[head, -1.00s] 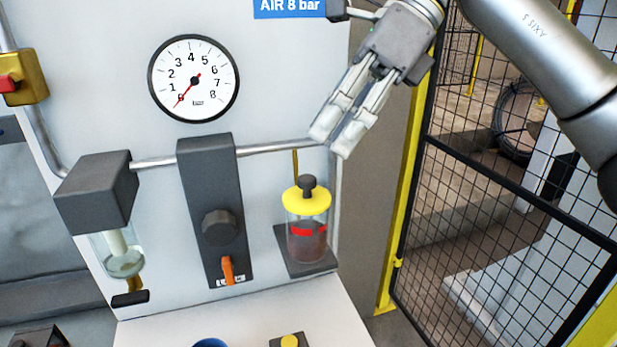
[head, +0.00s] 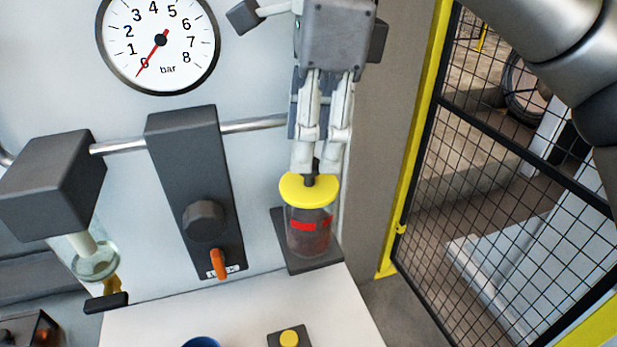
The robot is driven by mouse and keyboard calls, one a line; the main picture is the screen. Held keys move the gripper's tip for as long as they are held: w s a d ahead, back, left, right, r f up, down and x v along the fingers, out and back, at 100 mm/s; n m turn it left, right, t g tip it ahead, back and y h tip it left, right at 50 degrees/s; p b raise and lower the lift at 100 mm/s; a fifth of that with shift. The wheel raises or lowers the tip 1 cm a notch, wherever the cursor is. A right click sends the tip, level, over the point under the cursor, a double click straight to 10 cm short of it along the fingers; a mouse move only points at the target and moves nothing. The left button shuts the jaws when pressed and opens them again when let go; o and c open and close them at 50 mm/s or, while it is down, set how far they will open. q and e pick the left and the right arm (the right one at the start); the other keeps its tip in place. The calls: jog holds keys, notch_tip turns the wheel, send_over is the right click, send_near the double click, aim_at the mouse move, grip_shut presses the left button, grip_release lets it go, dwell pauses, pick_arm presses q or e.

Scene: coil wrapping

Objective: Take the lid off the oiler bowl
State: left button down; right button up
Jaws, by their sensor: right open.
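The oiler bowl (head: 308,240) is a clear cup with dark reddish contents and a red mark. It stands upright on a dark bracket (head: 317,264) at the panel's right side. Its yellow lid (head: 308,193) sits on top, with a dark knob (head: 310,178) in the middle. My right gripper (head: 317,168) points down from above, open, with its fingertips at the knob and partly hiding it. I cannot tell whether the fingers touch the knob. My left gripper is not in view.
A pressure gauge (head: 159,42) reads near zero. A dark regulator block (head: 195,180) with an orange lever (head: 218,263) and a filter unit (head: 55,185) stand left. A white shelf (head: 250,310) lies below. A mesh fence (head: 500,190) is at right.

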aim_at(309, 178)
jog(key=f, duration=0.1)
jog(key=f+p, duration=0.1)
jog(key=f, duration=0.1)
jog(key=shift+s+a+f, duration=0.1)
jog(key=shift+a+f, duration=0.05)
jog(key=shift+a, duration=0.05)
jog(key=shift+f, duration=0.2)
jog(key=c, duration=0.8)
jog(key=shift+c, duration=1.3)
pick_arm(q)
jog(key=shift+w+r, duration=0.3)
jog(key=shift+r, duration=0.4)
